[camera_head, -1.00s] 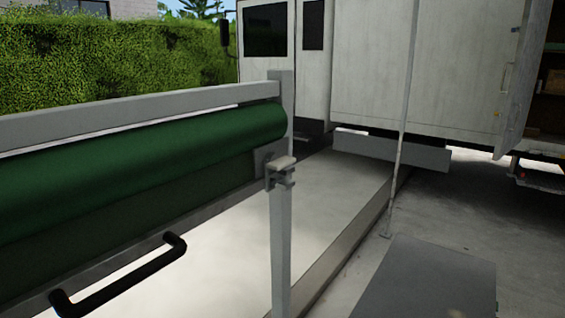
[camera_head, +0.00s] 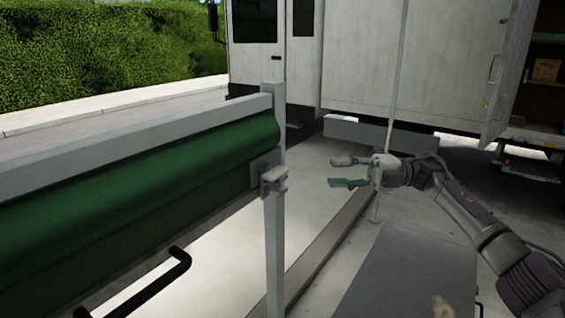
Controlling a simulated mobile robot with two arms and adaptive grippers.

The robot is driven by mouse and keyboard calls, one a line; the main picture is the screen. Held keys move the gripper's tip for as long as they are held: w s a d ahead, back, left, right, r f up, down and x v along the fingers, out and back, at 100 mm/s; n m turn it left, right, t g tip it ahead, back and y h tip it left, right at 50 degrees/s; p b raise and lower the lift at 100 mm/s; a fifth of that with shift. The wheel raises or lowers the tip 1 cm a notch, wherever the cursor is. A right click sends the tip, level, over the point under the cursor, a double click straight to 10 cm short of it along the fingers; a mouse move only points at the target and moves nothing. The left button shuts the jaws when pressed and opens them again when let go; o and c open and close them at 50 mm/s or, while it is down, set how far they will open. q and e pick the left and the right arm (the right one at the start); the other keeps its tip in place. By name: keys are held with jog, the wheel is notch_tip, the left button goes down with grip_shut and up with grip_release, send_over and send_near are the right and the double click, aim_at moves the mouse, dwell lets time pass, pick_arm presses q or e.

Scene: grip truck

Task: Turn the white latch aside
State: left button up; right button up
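The white latch (camera_head: 274,175) is a small pale block on the upright grey post (camera_head: 274,240), by the right end of the green roll. My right gripper (camera_head: 340,172) is to the right of the latch in the camera_head view, with its two fingers spread apart and pointing left. It is empty and does not touch the latch or the post. My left gripper is not in view.
A green roll (camera_head: 150,180) under a grey rail (camera_head: 130,148) fills the left side. A black handle (camera_head: 160,285) sticks out below it. A thin pole (camera_head: 393,90) stands behind my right gripper. A white truck (camera_head: 365,65) is at the back.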

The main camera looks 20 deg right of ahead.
aim_at(285, 173)
jog(key=shift+n+g+h, duration=0.3)
jog(key=shift+n+g, duration=0.2)
jog(key=shift+n, duration=0.1)
jog(key=a+p, duration=0.2)
jog(key=a, duration=0.2)
jog(key=a+r+p, duration=0.1)
jog(key=a+p, duration=0.1)
jog(key=a, duration=0.1)
jog(key=a+r+p, duration=0.1)
jog(key=a+p, duration=0.1)
jog(key=a, duration=0.2)
jog(key=shift+s+a+r, duration=0.1)
jog(key=shift+a, duration=1)
jog(key=shift+f, duration=0.2)
grip_shut()
